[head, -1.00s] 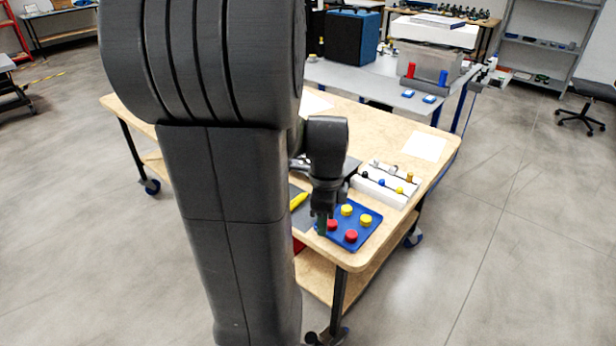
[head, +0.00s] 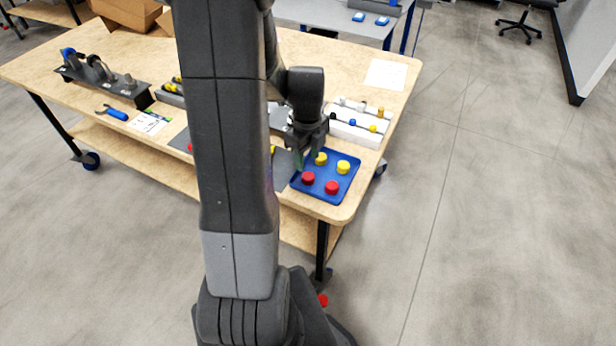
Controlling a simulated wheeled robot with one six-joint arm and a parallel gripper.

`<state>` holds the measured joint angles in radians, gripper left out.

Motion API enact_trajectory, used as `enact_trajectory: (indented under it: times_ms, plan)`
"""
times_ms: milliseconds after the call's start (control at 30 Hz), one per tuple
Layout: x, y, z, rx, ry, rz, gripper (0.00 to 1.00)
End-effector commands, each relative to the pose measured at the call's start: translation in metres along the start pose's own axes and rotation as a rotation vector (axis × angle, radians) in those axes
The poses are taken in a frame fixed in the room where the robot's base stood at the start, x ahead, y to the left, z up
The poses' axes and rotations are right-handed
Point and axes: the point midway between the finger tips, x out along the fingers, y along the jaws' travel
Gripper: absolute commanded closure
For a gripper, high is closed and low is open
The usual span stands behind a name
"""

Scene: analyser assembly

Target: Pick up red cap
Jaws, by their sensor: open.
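Two red caps lie in the front part of a blue tray (head: 335,197) near the table's front right corner. One is the left red cap (head: 308,178), the other the right red cap (head: 331,188). Two yellow caps lie behind them, a left one (head: 320,158) and a right one (head: 343,167). My gripper (head: 306,163) is open and points down over the tray's left side, just behind the left red cap in the picture. Its height above the tray is hard to judge. My gripper partly hides the tray's back left part.
A white rack (head: 358,126) with small coloured parts stands behind the tray. A white sheet (head: 386,74) lies farther back. My arm hides the table's middle. A dark holder (head: 105,80) and a blue-handled tool (head: 113,113) lie at the left.

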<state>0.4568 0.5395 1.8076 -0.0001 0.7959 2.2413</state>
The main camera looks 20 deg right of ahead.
Motion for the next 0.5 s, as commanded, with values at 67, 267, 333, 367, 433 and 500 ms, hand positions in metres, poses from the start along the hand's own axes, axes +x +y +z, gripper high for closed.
enact_trajectory:
  times_ms: [67, 267, 333, 367, 433, 500]
  plan:
    - [0.004, 0.0, 0.0, 0.0, 0.0, 0.0, 0.58]
    - [0.023, 0.003, -0.004, 0.0, 0.002, 0.003, 0.58]
    - [0.034, 0.004, -0.005, 0.0, 0.003, 0.004, 0.58]
    - [0.038, 0.004, -0.006, 0.0, 0.002, 0.003, 0.58]
    - [0.046, 0.004, -0.005, -0.001, 0.001, 0.001, 0.58]
    - [0.052, 0.004, -0.005, -0.001, 0.001, 0.001, 0.58]
